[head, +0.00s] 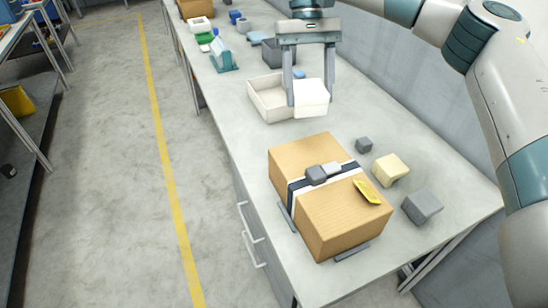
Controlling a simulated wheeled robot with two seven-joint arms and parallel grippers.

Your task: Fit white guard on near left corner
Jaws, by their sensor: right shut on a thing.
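My right gripper (309,100) reaches down from the top and is shut on a white block-like piece, likely the white guard (313,93). The piece is at the right side of an open white tray (268,117); I cannot tell whether it is still touching the tray. A cardboard box (335,226) stands nearer on the table, with a dark and white band around it. A grey piece (316,175) and a whitish piece (332,168) sit on the band on top. My left gripper is out of view.
Right of the box are a small dark grey block (364,145), a cream block (390,169) and a grey block (422,206). Low grey strips (287,217) edge the box's base. A grey bin (279,53) and a teal item (221,58) stand farther back. Table between tray and box is clear.

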